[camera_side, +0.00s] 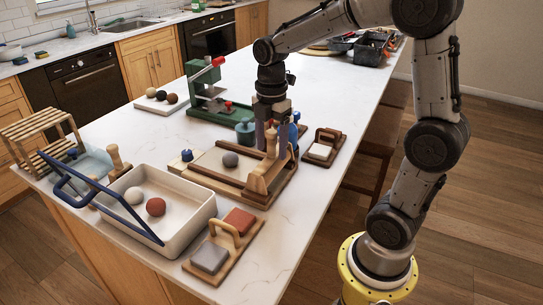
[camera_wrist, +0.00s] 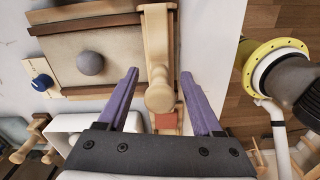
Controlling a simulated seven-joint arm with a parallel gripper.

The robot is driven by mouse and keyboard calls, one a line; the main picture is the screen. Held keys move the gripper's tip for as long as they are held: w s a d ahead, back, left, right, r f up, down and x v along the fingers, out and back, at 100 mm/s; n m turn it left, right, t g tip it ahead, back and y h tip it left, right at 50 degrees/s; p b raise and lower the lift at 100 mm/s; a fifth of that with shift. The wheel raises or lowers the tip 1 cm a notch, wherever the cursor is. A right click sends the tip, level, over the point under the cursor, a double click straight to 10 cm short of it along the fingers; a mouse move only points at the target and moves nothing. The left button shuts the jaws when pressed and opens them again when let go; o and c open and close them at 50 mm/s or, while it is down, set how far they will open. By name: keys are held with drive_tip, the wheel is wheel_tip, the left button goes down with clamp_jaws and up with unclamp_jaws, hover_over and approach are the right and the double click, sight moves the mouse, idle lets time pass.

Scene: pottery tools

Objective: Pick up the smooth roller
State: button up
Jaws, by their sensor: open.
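The smooth roller, a pale wooden cylinder with a knobbed handle, lies along the right edge of the slab board in the side view (camera_side: 267,176). It also shows in the wrist view (camera_wrist: 157,48), its near knob toward me. My gripper (camera_side: 273,150) has purple fingers and points down over the roller. In the wrist view my gripper (camera_wrist: 159,75) is open, one finger on each side of the roller, with nothing held. I cannot tell how far the fingertips are above it. The wooden slab board (camera_side: 208,181) carries a grey clay ball (camera_side: 230,160).
A white tray (camera_side: 190,230) with two balls and a blue-handled frame stands front left. Stamp blocks (camera_side: 209,257) lie in front, and a small block holder (camera_side: 322,148) sits right of the board. A green press (camera_side: 203,88) stands behind. The counter's front right is clear.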

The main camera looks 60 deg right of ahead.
clamp_jaws()
drive_tip(key=shift+r, duration=0.1)
idle(1.2)
